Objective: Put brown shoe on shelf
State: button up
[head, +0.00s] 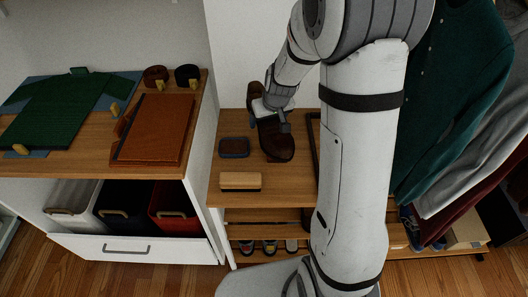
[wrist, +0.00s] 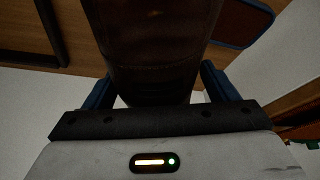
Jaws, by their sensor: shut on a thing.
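The brown shoe (head: 276,142) is at the back of the wooden top (head: 285,185) of the low unit, its toe towards the front. My gripper (head: 270,113) is shut on the shoe from behind and above. In the wrist view the dark leather of the shoe (wrist: 155,45) fills the gap between the two blue fingers of my gripper (wrist: 158,88). I cannot tell whether the sole touches the wood. Below the top, a lower shelf (head: 260,215) shows, and several shoes (head: 270,247) stand underneath. My arm hides the right part of the unit.
A dark blue-rimmed tin or pad (head: 234,148) and a wooden brush (head: 240,181) lie left of and in front of the shoe. A dark frame (head: 313,140) is at its right. Left stands a cabinet with a green sweater (head: 62,110); clothes (head: 455,100) hang right.

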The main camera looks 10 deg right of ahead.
jog(key=w+n+b, duration=0.1)
jog(key=n, duration=0.1)
jog(key=w+n+y+b, duration=0.1)
jog(key=n+b, duration=0.1)
jog(key=w+n+g+y+b, duration=0.1)
jog(key=w+n, duration=0.1)
jog(key=shift+w+d+f+n, duration=0.1)
jog(key=shift+f+n, duration=0.2)
jog(key=shift+f, duration=0.05)
jog(key=n+b, duration=0.1)
jog(key=n, duration=0.1)
jog(key=w+r+n+g+y+b, duration=0.1)
jog(key=w+a+n+g+b, duration=0.1)
jog(key=n, duration=0.1)
jog(key=shift+w+r+n, duration=0.2)
jog(key=shift+r+n, duration=0.1)
jog(key=shift+r, duration=0.1)
jog(key=shift+w+a+r+n+g+y+b, duration=0.15)
jog(key=shift+r+n+g+y+b, duration=0.2)
jog(key=shift+n, duration=0.45)
notch_tip(320, 180, down, 10)
jog(key=shift+r+b, duration=0.2)
jog(key=shift+b, duration=0.15)
jog(key=shift+f, duration=0.15)
jog(key=o, duration=1.3)
